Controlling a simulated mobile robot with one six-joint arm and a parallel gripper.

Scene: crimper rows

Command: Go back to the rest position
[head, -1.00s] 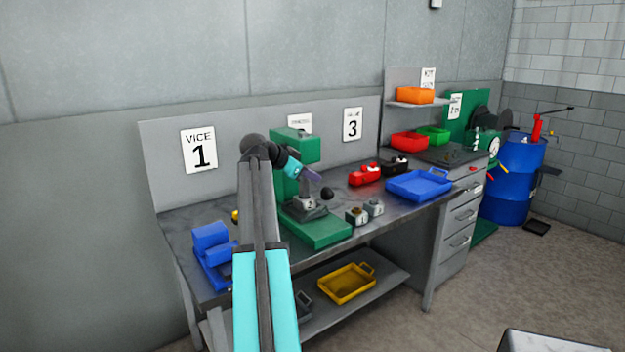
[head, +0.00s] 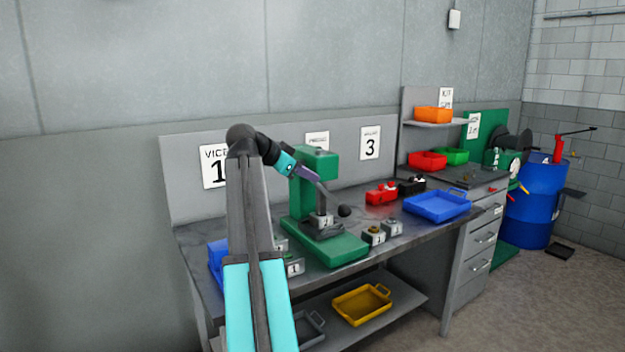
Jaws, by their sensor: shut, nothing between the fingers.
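My gripper (head: 318,192) is at the end of my raised, bent arm, in front of the green press (head: 330,248) on the workbench. It points down and right and looks shut, with nothing seen in it. Its fingertips are small and dark against the press, so the gap to the press cannot be told.
Grey numbered blocks (head: 374,235) stand on both sides of the press base. A red device (head: 381,194) and a blue tray (head: 437,206) lie to the right. A yellow tray (head: 361,304) is on the lower shelf. A blue drum (head: 533,205) stands far right. Floor at lower right is clear.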

